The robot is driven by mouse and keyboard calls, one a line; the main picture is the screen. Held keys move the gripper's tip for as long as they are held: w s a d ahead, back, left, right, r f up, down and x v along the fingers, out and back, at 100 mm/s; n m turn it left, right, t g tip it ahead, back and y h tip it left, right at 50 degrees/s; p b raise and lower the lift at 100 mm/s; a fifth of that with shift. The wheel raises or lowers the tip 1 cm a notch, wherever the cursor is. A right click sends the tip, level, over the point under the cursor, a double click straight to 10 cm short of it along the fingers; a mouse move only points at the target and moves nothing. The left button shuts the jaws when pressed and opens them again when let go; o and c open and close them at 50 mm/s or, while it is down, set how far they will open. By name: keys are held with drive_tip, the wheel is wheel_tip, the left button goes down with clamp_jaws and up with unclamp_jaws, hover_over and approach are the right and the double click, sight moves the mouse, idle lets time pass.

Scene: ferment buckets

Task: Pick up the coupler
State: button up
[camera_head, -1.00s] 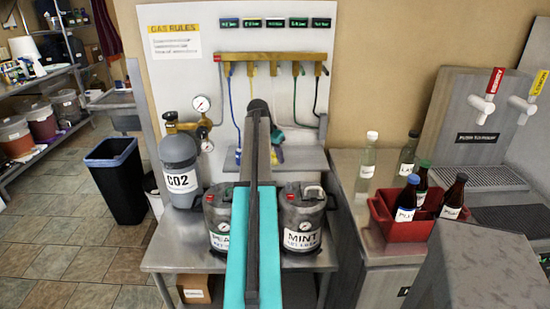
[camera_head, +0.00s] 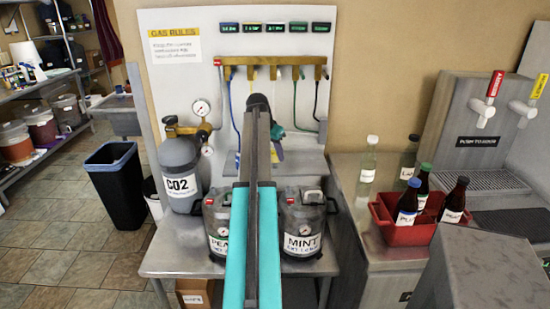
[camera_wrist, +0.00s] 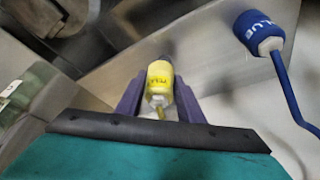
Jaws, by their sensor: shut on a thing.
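The yellow coupler (camera_wrist: 160,80) sits between the purple fingers of my gripper (camera_wrist: 160,100) in the wrist view. The fingers are shut on its sides, and its small dark label is too blurred to read. A yellow stem or hose end shows below it.
The gas manifold (camera_head: 275,72) with hanging hoses is on the back board. A CO2 cylinder (camera_head: 180,175) stands left, and kegs marked PEA- (camera_head: 216,225) and MINT (camera_head: 302,225) stand either side of my arm. A red bottle carrier (camera_head: 405,233) is at right.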

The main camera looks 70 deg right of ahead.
drive_tip(key=s+a+b, duration=0.1)
drive_tip(key=s+a, duration=0.1)
drive_tip(key=a, duration=0.5)
drive_tip(key=s+a+r+b, duration=0.1)
drive_tip(key=s+a, duration=0.1)
drive_tip(key=a, duration=0.5)
drive_tip(key=shift+s+a+r, duration=0.25)
drive_tip(key=shift+s+a, duration=0.05)
drive_tip(key=shift+s, duration=0.1)
drive_tip(key=shift+w, duration=0.1)
